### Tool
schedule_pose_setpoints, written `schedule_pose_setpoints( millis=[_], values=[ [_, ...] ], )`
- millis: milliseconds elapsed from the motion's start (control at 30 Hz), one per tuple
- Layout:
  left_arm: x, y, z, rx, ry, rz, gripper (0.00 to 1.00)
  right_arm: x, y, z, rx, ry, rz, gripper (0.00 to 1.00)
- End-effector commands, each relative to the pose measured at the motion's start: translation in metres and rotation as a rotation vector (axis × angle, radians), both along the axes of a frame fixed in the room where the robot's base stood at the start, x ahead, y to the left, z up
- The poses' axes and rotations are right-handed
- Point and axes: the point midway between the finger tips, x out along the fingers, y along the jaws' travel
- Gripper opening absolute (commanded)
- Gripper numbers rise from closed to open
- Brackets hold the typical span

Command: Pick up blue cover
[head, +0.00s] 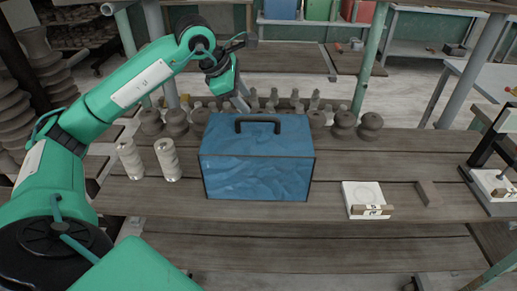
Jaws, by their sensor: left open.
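The blue cover (257,170) is a box-shaped blue cover with dark edges and a dark handle (257,122) on top. It stands upright on the wooden table, a little left of the middle in the head view. My left gripper (238,103) is above and behind the cover's back edge, close to the left end of the handle. It is open and appears apart from the handle. Its fingertips are small and partly unclear. My right gripper does not show. What is under the cover is hidden.
Two pale cylinders (168,160) stand left of the cover. Clay pieces (370,124) line the table's back edge. A white tile (366,196) with a small block lies to the right, with a dark stand (492,180) farther right. The table front (260,225) is clear.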

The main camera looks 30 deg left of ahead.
Motion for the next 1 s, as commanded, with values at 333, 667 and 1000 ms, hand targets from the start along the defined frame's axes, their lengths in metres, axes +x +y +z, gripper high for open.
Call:
schedule_pose_setpoints(
  millis=[333, 667, 1000],
  values=[
    [0.018, -0.009, -0.034, -0.001, 0.0, -0.002, 0.42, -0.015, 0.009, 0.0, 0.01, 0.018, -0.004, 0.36],
    [0.031, -0.02, -0.073, -0.003, 0.002, -0.002, 0.42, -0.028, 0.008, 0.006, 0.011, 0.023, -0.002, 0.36],
    [0.035, -0.022, -0.081, -0.002, -0.001, -0.002, 0.4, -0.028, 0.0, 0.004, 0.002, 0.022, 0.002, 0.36]
  ],
)
